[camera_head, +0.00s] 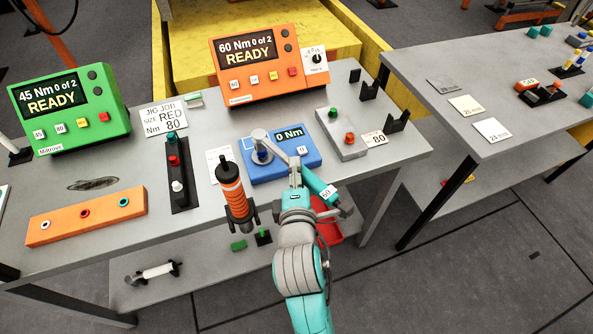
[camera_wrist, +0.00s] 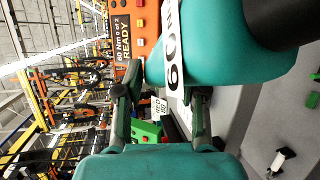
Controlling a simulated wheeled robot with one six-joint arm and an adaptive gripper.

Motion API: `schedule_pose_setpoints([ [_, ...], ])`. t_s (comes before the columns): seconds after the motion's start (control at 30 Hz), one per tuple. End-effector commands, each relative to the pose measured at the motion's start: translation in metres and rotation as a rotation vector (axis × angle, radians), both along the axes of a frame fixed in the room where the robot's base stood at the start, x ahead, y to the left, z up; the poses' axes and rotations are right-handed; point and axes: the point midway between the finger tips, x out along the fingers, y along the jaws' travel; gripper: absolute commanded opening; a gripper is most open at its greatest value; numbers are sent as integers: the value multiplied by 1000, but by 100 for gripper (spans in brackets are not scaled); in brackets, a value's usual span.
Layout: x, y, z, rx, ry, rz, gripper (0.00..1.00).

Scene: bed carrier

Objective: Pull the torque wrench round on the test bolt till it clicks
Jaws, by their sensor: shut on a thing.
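The torque wrench (camera_head: 325,190) has a grey head, a shaft and a teal handle marked 60. Its head sits over the test bolt (camera_head: 262,153) on the blue tester (camera_head: 283,170), whose display reads 0 Nm. The bolt is mostly hidden under the head. The handle slants from the tester toward the bench's front right. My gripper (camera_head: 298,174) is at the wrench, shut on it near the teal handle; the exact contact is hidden. In the wrist view the teal handle (camera_wrist: 200,45) fills the upper right, close to my gripper (camera_wrist: 163,98).
An orange controller (camera_head: 262,75) reads 60 Nm, 0 of 2, READY. A green controller (camera_head: 70,110) reads 45 Nm, 0 of 2, READY. An orange-gripped tool (camera_head: 231,188) stands left of my gripper. A grey block (camera_head: 340,140) with two knobs stands right of the tester.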

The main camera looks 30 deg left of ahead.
Motion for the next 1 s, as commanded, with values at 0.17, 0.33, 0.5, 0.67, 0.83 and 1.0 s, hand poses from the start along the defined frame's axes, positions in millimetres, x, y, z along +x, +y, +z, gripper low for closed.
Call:
schedule_pose_setpoints([
  [0.17, 0, 0, -1, 2, -3, 0, 0],
  [0.33, 0, 0, -2, 2, -3, 0, 0],
  [0.5, 0, 0, -3, 2, -3, 0, 0],
  [0.67, 0, 0, -3, 2, -3, 0, 0],
  [0.83, 0, 0, -3, 2, -3, 0, 0],
  [1.0, 0, 0, -5, 2, -3, 0, 0],
])
